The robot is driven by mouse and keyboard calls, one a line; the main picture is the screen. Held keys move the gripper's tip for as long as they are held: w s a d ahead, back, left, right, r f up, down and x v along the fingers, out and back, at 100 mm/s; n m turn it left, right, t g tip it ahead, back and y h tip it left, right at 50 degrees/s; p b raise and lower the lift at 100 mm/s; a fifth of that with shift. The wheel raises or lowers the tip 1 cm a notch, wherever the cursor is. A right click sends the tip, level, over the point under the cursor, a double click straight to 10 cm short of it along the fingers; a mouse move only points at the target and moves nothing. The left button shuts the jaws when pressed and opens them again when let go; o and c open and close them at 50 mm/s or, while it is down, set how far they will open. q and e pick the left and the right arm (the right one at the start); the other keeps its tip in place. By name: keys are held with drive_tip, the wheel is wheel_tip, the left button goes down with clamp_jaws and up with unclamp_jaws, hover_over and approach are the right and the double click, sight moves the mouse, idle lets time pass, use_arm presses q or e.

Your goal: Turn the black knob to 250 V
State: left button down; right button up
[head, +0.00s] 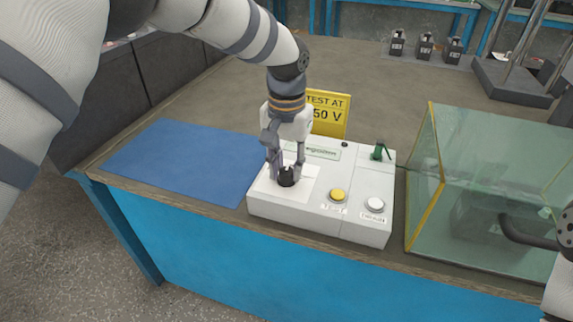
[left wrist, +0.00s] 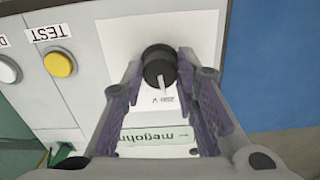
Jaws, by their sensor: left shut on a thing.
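The black knob (left wrist: 158,66) sits on a white plate of the light-grey tester box (head: 330,228). It also shows in the head view (head: 287,178), partly hidden between fingers. Its white pointer line points down in the left wrist view, toward a small upside-down label (left wrist: 163,99) that seems to read 250 V. Other scale marks are hidden or not readable. My left gripper (head: 287,176) points down over the knob, its fingers shut on the knob's sides; the fingers also show in the left wrist view (left wrist: 160,82). My right gripper is not in view.
A yellow sign (head: 329,112) behind the tester reads TEST AT and 50 V, partly covered by my wrist. A yellow TEST button (head: 338,195), a white button (head: 375,204) and a green part (head: 380,151) are nearby. A blue mat (head: 180,160) lies left; a clear case (head: 490,190) stands right.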

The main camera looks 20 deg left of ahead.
sight(287, 170)
use_arm(q)
drive_tip(key=shift+m, duration=0.7)
drive_tip(key=c, duration=1.2)
unclamp_jaws()
drive_tip(key=shift+c, duration=0.2)
wheel_tip(287, 170, up, 12)
